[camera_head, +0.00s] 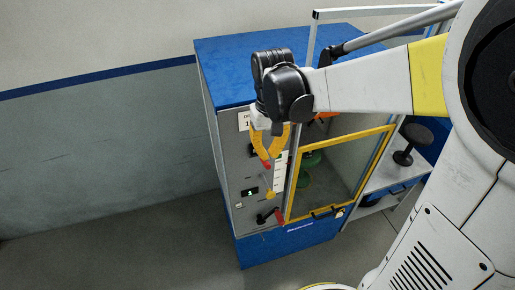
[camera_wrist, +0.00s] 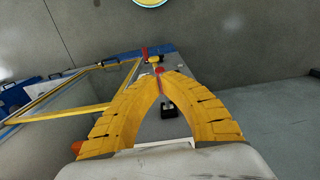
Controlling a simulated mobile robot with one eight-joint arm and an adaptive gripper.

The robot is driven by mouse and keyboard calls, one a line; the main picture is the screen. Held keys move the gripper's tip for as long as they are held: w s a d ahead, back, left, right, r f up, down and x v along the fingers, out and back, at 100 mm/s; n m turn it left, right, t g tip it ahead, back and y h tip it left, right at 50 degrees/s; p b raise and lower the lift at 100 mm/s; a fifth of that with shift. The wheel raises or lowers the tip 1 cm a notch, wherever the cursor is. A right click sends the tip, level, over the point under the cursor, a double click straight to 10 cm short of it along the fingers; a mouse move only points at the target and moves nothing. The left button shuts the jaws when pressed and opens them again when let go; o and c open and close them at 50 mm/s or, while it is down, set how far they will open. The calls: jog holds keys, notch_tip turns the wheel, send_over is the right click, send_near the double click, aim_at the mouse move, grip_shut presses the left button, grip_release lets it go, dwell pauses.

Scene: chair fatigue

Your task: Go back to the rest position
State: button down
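My gripper (camera_head: 268,159) hangs in front of the grey control panel of a blue and grey machine (camera_head: 298,228). Its two yellow fingers curve inward and their tips come together, as the wrist view also shows (camera_wrist: 164,76). A small red part shows right at the tips. I cannot tell whether it touches them, and I see nothing clearly held. Below the tips in the head view, the panel carries a yellow knob (camera_head: 270,194) and a black lever (camera_head: 268,217) with a red end.
The machine's yellow-framed window (camera_head: 340,170) is right of my gripper and looks closed. A black stool-like object (camera_head: 412,143) stands on a white table to the right. Grey floor (camera_head: 130,240) and wall are clear on the left. My arm spans the upper right.

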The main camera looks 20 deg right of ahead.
jog(key=shift+f, duration=0.1)
jog(key=s+f+t+b, duration=0.3)
jog(key=s+f+b, duration=0.2)
jog(key=f+b, duration=0.7)
jog(key=s+f+t+b, duration=0.4)
jog(key=f+b, duration=0.8)
jog(key=b, duration=0.7)
jog(key=shift+s+f, duration=0.2)
jog(key=shift+s, duration=0.65)
